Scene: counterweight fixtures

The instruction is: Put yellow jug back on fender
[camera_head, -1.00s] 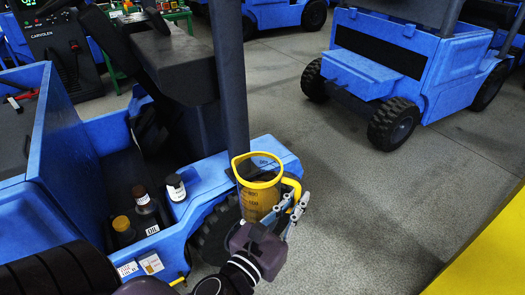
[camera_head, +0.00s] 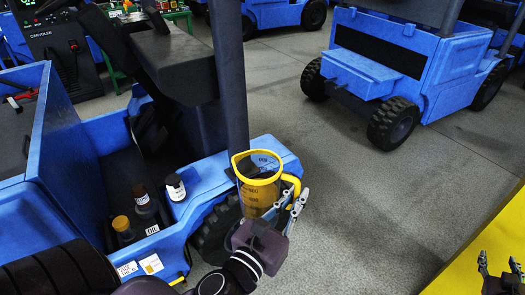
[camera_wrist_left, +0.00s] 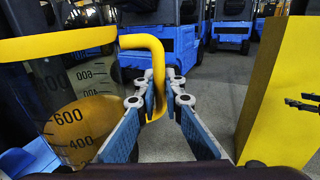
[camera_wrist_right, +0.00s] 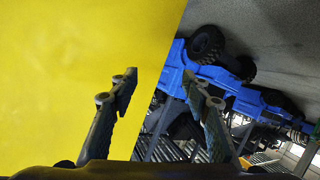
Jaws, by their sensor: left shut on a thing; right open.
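The yellow jug (camera_head: 259,182) is a clear measuring jug with a yellow rim and handle and amber contents. My left gripper (camera_head: 290,205) is shut on its handle; the jug is upright beside the front end of the blue fender (camera_head: 268,152). I cannot tell whether its base touches the fender. In the left wrist view the jug (camera_wrist_left: 70,110) fills the left side, and the gripper's fingers (camera_wrist_left: 160,95) close around the yellow handle. My right gripper (camera_head: 500,268) is at the lower right, open and empty; it also shows in the right wrist view (camera_wrist_right: 163,88).
Several bottles, one white-labelled (camera_head: 175,187) and one orange-capped (camera_head: 122,228), stand on the blue vehicle left of the jug. A dark post (camera_head: 230,80) rises just behind the jug. A yellow surface (camera_head: 470,255) fills the lower right. Grey floor between is clear.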

